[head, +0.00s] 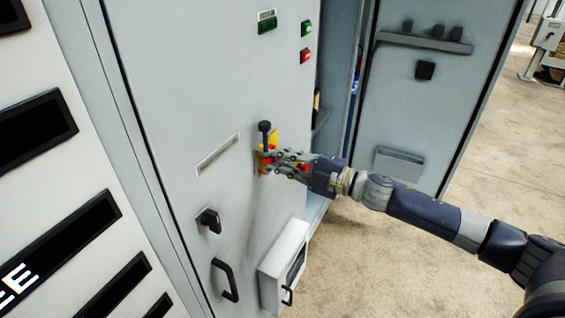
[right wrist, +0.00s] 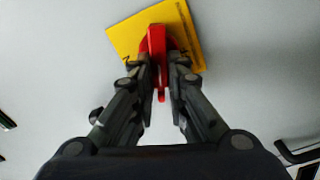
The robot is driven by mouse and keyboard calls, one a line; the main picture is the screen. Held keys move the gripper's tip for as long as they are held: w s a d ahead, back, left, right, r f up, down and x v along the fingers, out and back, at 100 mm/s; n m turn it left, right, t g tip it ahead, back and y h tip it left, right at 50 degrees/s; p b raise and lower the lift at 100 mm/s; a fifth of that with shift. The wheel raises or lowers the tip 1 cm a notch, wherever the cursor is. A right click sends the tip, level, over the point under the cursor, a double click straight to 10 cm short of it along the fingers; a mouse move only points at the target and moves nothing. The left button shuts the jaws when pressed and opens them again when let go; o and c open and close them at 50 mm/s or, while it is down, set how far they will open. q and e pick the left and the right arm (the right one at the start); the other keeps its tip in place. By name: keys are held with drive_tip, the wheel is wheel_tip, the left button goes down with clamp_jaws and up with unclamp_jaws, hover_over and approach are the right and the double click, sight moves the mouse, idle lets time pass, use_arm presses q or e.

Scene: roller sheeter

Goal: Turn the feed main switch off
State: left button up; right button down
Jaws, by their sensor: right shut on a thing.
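The feed main switch is a red handle (right wrist: 157,42) on a yellow plate (right wrist: 188,22), mounted on the grey cabinet door. In the head view the yellow plate (head: 273,137) shows just past my right gripper (head: 271,164), whose fingers cover much of the switch. In the right wrist view my right gripper (right wrist: 160,70) is shut on the red handle, with one finger on each side. The handle looks roughly upright in that view, and part of it shows between the fingers. My left gripper is in neither view.
A black knob (head: 264,127) sticks out close to the switch. Green (head: 306,29) and red (head: 305,56) buttons are higher up. A black latch (head: 209,220), a black pull handle (head: 225,281) and a white box (head: 285,265) are lower. An open cabinet door (head: 425,110) stands at right.

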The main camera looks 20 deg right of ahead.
drive_tip(key=shift+f+n+b, duration=0.2)
drive_tip(key=shift+n+b, duration=0.25)
drive_tip(key=shift+n, duration=0.5)
drive_tip(key=shift+f+n+b, duration=0.15)
drive_tip(key=shift+n+b, duration=0.25)
drive_tip(key=shift+n, duration=0.55)
drive_tip(key=c, duration=1.6)
unclamp_jaws()
drive_tip(key=shift+a, duration=0.1)
drive_tip(key=shift+s, duration=0.1)
drive_tip(key=shift+v, duration=5.95)
